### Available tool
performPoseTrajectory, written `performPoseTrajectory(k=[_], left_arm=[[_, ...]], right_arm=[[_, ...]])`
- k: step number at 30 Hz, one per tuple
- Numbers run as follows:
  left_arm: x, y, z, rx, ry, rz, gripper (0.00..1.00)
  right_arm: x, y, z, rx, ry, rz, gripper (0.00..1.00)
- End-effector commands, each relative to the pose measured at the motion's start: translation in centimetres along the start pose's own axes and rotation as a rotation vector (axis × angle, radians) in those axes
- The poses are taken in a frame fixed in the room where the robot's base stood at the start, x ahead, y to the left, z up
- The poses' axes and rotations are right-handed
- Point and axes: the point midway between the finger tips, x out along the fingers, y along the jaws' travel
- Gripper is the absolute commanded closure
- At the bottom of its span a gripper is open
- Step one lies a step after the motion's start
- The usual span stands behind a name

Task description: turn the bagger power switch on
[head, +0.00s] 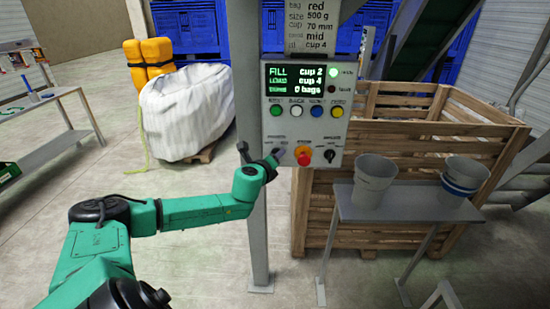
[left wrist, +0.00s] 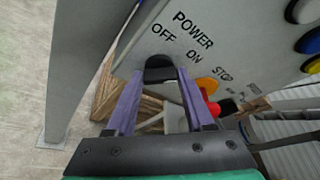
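The grey control box (head: 303,115) is mounted on a post. Its power switch, a black knob (left wrist: 160,68), sits below the printed words POWER, OFF and ON in the left wrist view. My left gripper (left wrist: 160,78) has its two purple fingers apart, one on each side of the knob, with a thin gap showing at the left. I cannot tell whether either fingertip touches it, nor which label the knob points to. In the head view my left gripper (head: 277,155) is at the box's lower left and largely covers the switch. My right gripper is in neither view.
A red stop button on yellow (head: 303,156) and a black selector (head: 329,155) sit right of the switch. Coloured buttons and a lit screen (head: 297,80) are above. A wooden crate (head: 400,135) and a small table with two buckets (head: 400,205) stand at right.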

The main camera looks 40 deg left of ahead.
Motion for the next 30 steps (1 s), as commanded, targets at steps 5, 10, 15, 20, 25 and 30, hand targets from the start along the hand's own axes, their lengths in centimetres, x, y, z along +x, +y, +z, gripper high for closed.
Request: performPoseTrajectory(k=[5,10,15,20,25,30], left_arm=[[0.0,0.1,-0.1,0.001,0.002,0.002,0.18],[0.0,0.1,0.0,0.0,0.001,0.001,0.18],[-0.5,0.2,0.1,0.002,-0.002,0.003,0.18],[-2.4,0.3,0.0,0.01,-0.001,0.003,0.18],[-4.7,0.0,0.2,0.014,-0.001,0.001,0.18],[-8.3,-0.4,0.2,0.013,0.002,-0.003,0.18]], right_arm=[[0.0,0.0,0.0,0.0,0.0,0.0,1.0],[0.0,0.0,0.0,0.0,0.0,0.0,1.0],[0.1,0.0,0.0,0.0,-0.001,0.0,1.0],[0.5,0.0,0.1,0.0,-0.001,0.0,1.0],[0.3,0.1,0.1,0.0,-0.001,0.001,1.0],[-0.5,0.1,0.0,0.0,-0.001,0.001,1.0]])
